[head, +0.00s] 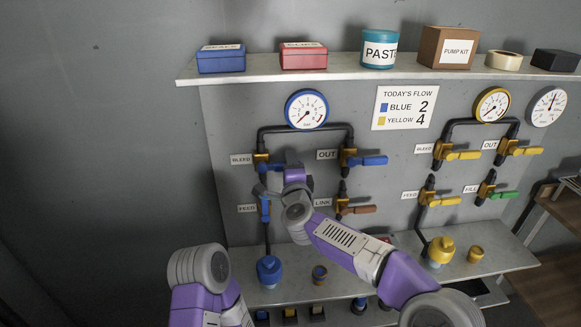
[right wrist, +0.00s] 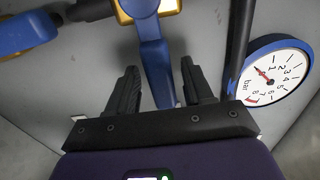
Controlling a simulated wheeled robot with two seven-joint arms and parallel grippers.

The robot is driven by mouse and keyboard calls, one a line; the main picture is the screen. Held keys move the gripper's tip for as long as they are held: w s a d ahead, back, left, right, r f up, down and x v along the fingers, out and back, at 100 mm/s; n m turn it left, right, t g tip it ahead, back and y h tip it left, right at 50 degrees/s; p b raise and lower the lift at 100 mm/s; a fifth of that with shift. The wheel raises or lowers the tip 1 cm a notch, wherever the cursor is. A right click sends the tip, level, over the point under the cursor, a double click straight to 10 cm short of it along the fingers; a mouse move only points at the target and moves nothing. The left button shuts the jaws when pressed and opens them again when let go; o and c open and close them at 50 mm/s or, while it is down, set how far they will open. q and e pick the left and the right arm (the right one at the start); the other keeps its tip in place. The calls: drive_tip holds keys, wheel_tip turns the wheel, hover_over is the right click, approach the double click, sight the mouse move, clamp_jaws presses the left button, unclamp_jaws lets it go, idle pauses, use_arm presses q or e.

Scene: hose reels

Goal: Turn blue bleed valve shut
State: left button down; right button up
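The blue bleed valve (head: 262,158) is on the left panel, right of its BLEED label (head: 241,159); my right wrist partly hides it. In the right wrist view its blue handle (right wrist: 154,52) runs down between the two dark fingers of my right gripper (right wrist: 160,72). The fingers are apart, one on each side of the handle, with gaps visible. My right gripper (head: 270,184) is at the valve in the head view. My left arm shows at the lower left, but its gripper is out of view.
The feed valve (head: 265,208) is just below, its blue handle vertical. The out valve (head: 350,159) and link valve (head: 343,207) are to the right. The blue-rimmed gauge (head: 306,109) is above; its needle shows in the wrist view. A shelf (head: 190,76) with boxes is overhead.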

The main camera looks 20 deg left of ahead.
drive_tip(key=shift+s, duration=0.1)
use_arm(q)
drive_tip(key=shift+f, duration=0.15)
use_arm(e)
drive_tip(key=v, duration=0.7)
drive_tip(key=shift+s, duration=0.15)
